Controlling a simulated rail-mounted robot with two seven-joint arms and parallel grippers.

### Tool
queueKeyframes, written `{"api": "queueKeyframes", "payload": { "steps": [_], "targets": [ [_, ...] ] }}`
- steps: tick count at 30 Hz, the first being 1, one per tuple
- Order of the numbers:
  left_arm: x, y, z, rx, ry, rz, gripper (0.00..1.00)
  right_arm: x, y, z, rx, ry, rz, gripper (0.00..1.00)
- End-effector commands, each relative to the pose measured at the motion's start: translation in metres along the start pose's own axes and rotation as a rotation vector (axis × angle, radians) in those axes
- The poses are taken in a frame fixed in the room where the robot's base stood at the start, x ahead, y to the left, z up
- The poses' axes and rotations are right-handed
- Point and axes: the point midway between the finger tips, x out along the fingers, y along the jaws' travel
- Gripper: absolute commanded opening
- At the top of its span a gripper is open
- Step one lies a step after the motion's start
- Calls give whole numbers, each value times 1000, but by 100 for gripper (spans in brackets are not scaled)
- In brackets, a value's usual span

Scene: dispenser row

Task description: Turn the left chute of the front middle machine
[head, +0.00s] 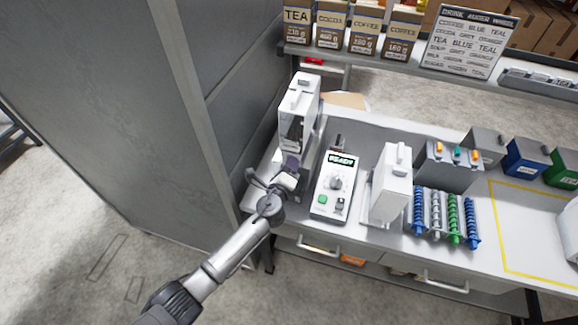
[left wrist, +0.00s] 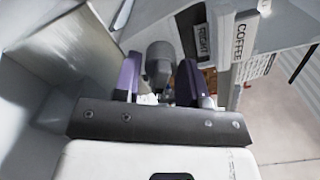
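A tall white machine (head: 299,100) with a dark front opening stands at the left end of the counter. My left gripper (head: 290,165) is low at its front, its purple fingers partly hidden by the wrist. In the left wrist view the two purple fingers of my left gripper (left wrist: 159,82) stand apart, with a grey rounded spout-like part (left wrist: 160,62) between them. Gaps show on both sides, so the fingers seem not to grip it. A second white machine (head: 392,185) stands further right. I cannot tell which one is the front middle machine. My right gripper is out of view.
A control box (head: 336,186) with a READY display stands between the white machines. A rack of blue, grey and green coiled parts (head: 443,217) is to the right. A grey panel (head: 160,110) closes off the left. Yellow lines mark a clear counter area (head: 515,235).

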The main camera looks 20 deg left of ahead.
Motion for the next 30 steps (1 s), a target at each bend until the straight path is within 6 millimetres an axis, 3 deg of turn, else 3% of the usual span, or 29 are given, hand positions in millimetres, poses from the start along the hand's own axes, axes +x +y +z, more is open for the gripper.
{"api": "queueKeyframes", "payload": {
  "steps": [8,21,30],
  "targets": [
    [-10,1,0,0,1,1,38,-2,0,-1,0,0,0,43],
    [-92,1,0,-1,2,0,38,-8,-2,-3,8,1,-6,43],
    [-129,0,0,0,1,0,38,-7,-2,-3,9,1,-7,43]
  ]
}}
